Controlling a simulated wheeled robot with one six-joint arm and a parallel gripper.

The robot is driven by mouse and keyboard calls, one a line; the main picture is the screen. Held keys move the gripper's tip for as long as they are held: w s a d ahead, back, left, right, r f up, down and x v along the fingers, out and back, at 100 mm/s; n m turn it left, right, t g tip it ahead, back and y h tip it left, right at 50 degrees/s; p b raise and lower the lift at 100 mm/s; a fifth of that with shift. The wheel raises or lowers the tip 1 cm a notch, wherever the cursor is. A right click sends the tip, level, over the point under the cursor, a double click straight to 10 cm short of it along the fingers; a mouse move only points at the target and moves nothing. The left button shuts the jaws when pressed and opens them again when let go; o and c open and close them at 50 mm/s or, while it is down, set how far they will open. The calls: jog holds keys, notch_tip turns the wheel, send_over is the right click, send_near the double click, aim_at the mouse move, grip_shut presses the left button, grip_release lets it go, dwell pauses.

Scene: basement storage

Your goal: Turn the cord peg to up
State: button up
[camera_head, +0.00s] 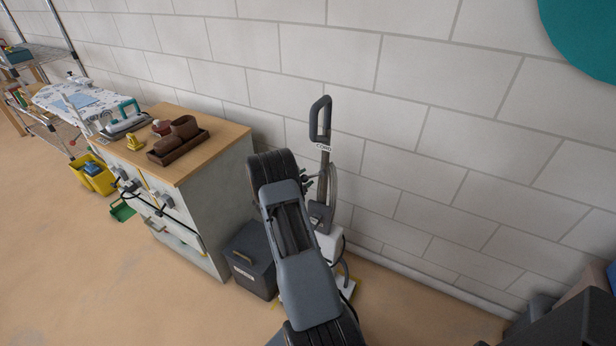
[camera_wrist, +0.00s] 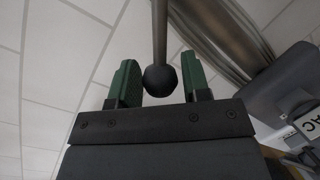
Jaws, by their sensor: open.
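An upright cleaner with a tall dark handle (camera_head: 321,118) stands against the block wall in the head view, with a CORD label (camera_head: 323,147) below its grip. In the wrist view a grey rod ending in a dark ball knob (camera_wrist: 160,80) comes down from the top; it appears to be the cord peg. My gripper (camera_wrist: 159,72) is open, its two green fingers on either side of the knob, with a gap visible at each side. In the head view my arm hides part of the cleaner, and the peg cannot be made out clearly.
A cabinet (camera_head: 205,205) with a wooden top stands left of my arm, carrying a brown tray (camera_head: 163,158) and an iron (camera_head: 126,121). A dark box (camera_head: 250,262) is on the floor beside it. Dark items (camera_head: 560,318) fill the lower right corner.

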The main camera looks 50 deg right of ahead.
jog(key=shift+d, duration=1)
grip_shut()
